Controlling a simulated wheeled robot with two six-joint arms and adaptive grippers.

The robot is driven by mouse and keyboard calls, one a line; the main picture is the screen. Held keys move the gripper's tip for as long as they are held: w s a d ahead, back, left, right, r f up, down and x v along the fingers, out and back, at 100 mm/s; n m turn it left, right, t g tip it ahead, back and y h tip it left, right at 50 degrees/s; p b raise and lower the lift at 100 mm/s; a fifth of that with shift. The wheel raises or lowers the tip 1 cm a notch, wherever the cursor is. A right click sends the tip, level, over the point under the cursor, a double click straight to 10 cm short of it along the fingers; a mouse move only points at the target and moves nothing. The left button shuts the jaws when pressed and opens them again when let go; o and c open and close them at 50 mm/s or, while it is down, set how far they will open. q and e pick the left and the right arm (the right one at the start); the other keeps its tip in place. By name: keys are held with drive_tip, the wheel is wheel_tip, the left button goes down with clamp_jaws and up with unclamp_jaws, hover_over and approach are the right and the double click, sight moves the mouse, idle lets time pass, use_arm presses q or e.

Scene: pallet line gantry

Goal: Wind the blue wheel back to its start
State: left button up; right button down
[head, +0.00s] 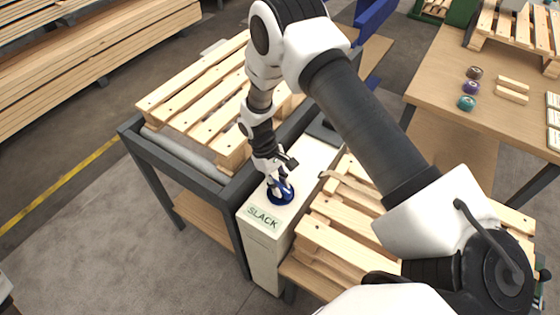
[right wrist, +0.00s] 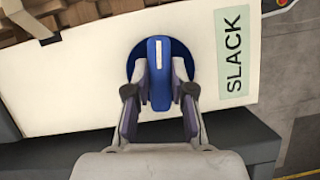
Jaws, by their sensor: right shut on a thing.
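The blue wheel (head: 281,193) lies flat on top of a white cabinet (head: 262,252), near a label that reads SLACK (head: 263,217). In the right wrist view the wheel (right wrist: 138,60) shows as a round disc with a raised blue bar (right wrist: 158,48) across it, and the bar has a pale stripe. My right gripper (head: 280,182) comes down from above and is shut on the bar, one finger on each side; it also shows in the right wrist view (right wrist: 159,80). The fingers hide part of the disc. My left gripper is not in view.
A wooden pallet (head: 205,85) rests on a dark frame (head: 150,150) left of the cabinet. Another pallet (head: 335,235) stands close on its right. A wooden table (head: 445,75) at the right holds small coloured round pieces and wooden blocks. Grey floor lies open at the lower left.

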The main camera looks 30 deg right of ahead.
drive_tip(key=shift+n, duration=0.8)
drive_tip(key=shift+h, duration=0.3)
drive_tip(key=c, duration=1)
unclamp_jaws()
drive_tip(key=v, duration=1.2)
drive_tip(key=shift+s, duration=0.1)
